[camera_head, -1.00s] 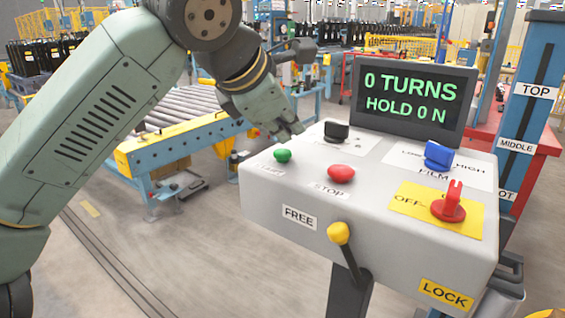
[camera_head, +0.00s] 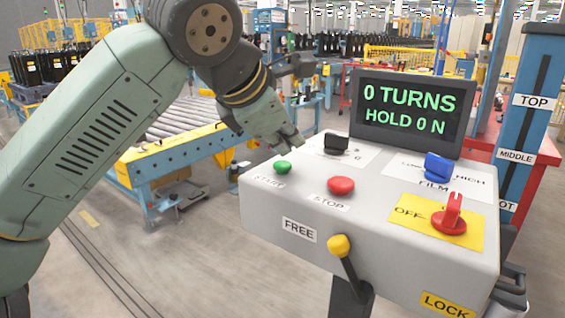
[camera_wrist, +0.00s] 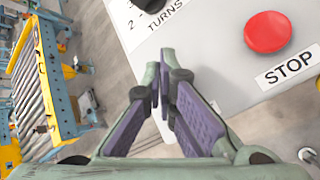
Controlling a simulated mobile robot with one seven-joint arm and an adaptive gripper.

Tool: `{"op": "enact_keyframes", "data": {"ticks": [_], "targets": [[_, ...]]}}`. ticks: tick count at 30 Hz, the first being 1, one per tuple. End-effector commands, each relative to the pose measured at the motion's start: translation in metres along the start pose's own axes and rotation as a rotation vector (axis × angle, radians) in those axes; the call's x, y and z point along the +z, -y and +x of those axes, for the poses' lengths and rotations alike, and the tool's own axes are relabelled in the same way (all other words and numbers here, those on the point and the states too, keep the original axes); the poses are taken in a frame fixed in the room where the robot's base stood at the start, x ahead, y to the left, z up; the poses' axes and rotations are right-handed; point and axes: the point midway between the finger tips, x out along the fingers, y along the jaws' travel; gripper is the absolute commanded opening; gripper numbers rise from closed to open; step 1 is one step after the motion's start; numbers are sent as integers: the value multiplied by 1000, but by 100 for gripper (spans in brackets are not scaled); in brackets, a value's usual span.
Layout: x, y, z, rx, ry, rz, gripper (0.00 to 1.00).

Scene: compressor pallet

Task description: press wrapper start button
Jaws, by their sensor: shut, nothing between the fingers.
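The green START button (camera_head: 282,167) sits at the left front of the grey control box (camera_head: 280,200). My gripper (camera_head: 297,147) is shut and empty, with its tips just above and behind the green button. I cannot tell whether they touch it. In the wrist view the closed fingers (camera_wrist: 165,85) point at the box's edge, and the green button does not show there. The red STOP button (camera_head: 341,185) is to the right of the green one, and also shows in the wrist view (camera_wrist: 267,32). The display (camera_head: 412,110) reads "0 TURNS, HOLD 0 N".
A black turns knob (camera_head: 336,144) stands close behind my fingertips. A blue film knob (camera_head: 438,168), a red switch (camera_head: 450,215) by OFF and a yellow-tipped lever (camera_head: 340,246) by FREE are on the box. A roller conveyor (camera_head: 180,140) lies behind, left.

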Motion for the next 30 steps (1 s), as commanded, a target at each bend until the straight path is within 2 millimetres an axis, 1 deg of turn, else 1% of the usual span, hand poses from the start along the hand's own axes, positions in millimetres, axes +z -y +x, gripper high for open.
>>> {"op": "enact_keyframes", "data": {"ticks": [11,18,30], "targets": [[0,0,1,0,0,0,0],[-5,5,6,0,-1,0,0],[-4,5,6,0,0,0,0]]}}
